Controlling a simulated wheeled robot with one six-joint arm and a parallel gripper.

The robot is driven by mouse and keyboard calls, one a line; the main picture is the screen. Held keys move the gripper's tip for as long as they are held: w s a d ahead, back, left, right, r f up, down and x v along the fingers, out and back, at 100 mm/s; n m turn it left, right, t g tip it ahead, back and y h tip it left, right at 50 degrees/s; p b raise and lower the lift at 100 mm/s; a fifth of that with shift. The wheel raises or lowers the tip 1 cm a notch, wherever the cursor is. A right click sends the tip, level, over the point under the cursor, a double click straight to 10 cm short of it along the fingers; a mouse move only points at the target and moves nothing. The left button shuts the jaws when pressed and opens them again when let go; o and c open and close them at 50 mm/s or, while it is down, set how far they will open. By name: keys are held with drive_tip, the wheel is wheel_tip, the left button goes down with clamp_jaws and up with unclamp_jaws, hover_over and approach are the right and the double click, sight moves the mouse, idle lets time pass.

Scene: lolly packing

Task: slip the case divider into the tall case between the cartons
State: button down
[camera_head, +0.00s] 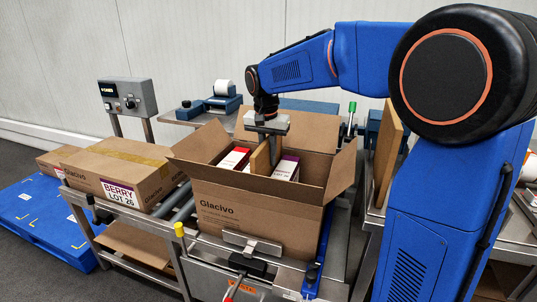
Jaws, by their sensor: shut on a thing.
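The tall case (258,217) is an open brown cardboard box marked Glacivo, with its flaps spread, in the middle of the head view. White cartons with red (232,160) and purple (287,168) parts stand inside it, one to the left and one to the right. My gripper (267,134) is above the case, pointing down, shut on the case divider (261,158). The divider is a tan board held upright between the two visible cartons, its lower part inside the case opening. Its lower edge is hidden, so I cannot tell how deep it reaches.
A closed, taped box labelled BERRY LOT 26 (118,178) lies on the roller conveyor at left, with another box behind. A control box (127,97) stands at the back left. A blue pallet (42,222) is on the floor. A brown board (388,150) stands at right.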

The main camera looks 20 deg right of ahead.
drive_tip(key=shift+f, duration=1)
drive_tip(key=c, duration=1.6)
unclamp_jaws()
drive_tip(key=shift+s, duration=0.1)
drive_tip(key=shift+c, duration=0.2)
drive_tip(key=shift+r, duration=0.1)
drive_tip(key=r, duration=0.5)
drive_tip(key=s+r, duration=0.1)
drive_tip(key=r, duration=0.5)
drive_tip(key=a+r, duration=0.1)
drive_tip(key=r, duration=0.5)
drive_tip(key=shift+s+a, duration=0.1)
drive_tip(key=shift+s, duration=0.2)
drive_tip(key=shift+r, duration=0.2)
drive_tip(key=shift+s, duration=0.1)
